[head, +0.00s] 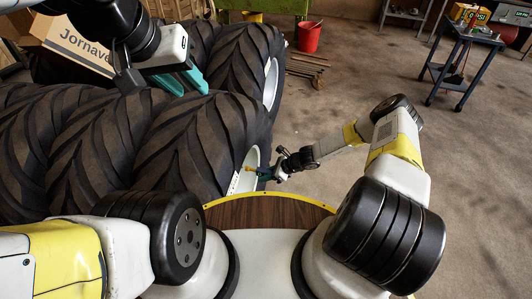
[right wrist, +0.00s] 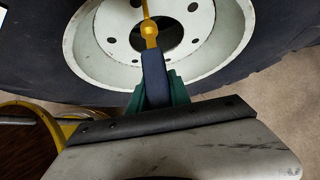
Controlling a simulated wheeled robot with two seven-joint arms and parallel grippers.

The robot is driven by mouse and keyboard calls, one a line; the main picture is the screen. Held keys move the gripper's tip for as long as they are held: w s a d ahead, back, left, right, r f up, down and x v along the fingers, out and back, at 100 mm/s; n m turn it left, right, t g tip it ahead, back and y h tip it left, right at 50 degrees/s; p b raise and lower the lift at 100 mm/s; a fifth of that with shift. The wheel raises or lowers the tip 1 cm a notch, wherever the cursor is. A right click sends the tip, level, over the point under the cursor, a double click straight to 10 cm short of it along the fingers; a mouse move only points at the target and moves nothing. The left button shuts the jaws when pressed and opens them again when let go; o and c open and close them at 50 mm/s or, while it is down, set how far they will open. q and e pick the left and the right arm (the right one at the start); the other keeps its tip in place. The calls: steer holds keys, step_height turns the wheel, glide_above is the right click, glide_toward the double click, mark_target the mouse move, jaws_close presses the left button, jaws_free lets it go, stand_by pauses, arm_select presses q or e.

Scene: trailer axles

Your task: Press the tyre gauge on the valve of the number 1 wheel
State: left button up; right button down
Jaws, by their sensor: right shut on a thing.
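The near wheel has a black lugged tyre (head: 185,140) and a pale rim (head: 237,182). The rim fills the upper part of the right wrist view (right wrist: 92,40), with bolt holes around a dark hub opening. I cannot read a number on it. My right gripper (head: 268,173) is shut on the tyre gauge, whose dark blue grip (right wrist: 153,78) sits between the teal fingers. The gauge's yellow stem points toward the rim and leaves the top of the wrist view. I cannot make out the valve or whether the tip touches it. My left gripper (head: 185,83) is open and empty above the tyres.
A farther wheel (head: 235,60) stands behind the near one. A cardboard box (head: 75,48) is at the back left. A red bucket (head: 309,37) and rods (head: 306,68) are on the floor behind. A dark trolley (head: 458,65) stands at the back right. The floor to the right is largely clear.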

steer(key=shift+w+a, duration=0.2)
steer(key=shift+a, duration=0.35)
stand_by(0.6)
steer(key=shift+d, duration=0.1)
stand_by(0.7)
steer(key=shift+s+d, duration=0.3)
steer(key=shift+d, duration=0.6)
steer(key=shift+s+d, duration=0.35)
steer(key=shift+d, duration=0.6)
steer(key=shift+s+d, duration=0.3)
steer(key=shift+d, duration=0.6)
